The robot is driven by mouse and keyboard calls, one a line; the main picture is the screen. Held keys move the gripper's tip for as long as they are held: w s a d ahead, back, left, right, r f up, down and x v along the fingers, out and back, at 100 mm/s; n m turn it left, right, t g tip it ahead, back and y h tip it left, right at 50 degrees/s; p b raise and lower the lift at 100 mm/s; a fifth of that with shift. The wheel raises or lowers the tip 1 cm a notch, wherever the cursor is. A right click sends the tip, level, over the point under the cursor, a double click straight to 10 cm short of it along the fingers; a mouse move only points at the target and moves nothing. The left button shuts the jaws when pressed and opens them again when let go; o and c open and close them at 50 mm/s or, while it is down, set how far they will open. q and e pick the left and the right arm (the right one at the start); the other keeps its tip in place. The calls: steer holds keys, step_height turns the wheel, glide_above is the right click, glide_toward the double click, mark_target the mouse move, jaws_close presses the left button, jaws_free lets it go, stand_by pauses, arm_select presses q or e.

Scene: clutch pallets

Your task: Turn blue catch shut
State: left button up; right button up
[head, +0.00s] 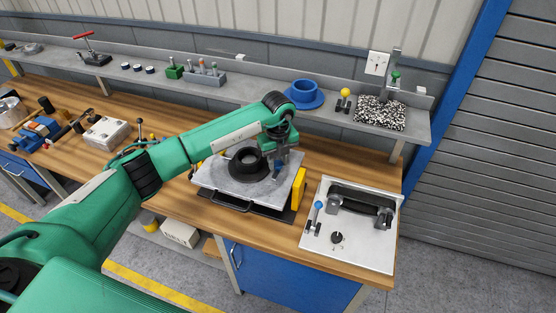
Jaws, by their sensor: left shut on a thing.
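A grey pallet plate (233,186) lies on a dark base on the wooden bench and carries a black ring-shaped part (247,163). My left gripper (277,172) points down over the plate's right side, beside the black ring. It is shut on a small blue piece (277,167), which looks like the blue catch. The fingers hide most of the catch, so I cannot tell its angle. My right gripper is out of view.
A yellow block (299,188) stands at the plate's right edge. Farther right is a white panel (350,250) with a blue-tipped lever (318,205), a black knob (337,238) and a dark handle. A shelf behind holds a blue flanged part (305,95) and a speckled block (380,113).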

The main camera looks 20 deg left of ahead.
arm_select(q)
steer(key=shift+f+m+b, duration=0.15)
steer(key=shift+m+b, duration=0.25)
steer(key=shift+b, duration=0.25)
steer(key=m+b, duration=1.2)
steer(key=b, duration=0.3)
steer(key=shift+b, duration=0.3)
steer(key=m+b, duration=0.2)
steer(key=m, duration=0.1)
steer(key=shift+b, duration=0.3)
steer(key=shift+r+m+b, duration=0.2)
steer(key=shift+m+b, duration=0.4)
steer(key=shift+m, duration=0.4)
steer(key=o, duration=1)
steer(key=shift+c, duration=0.2)
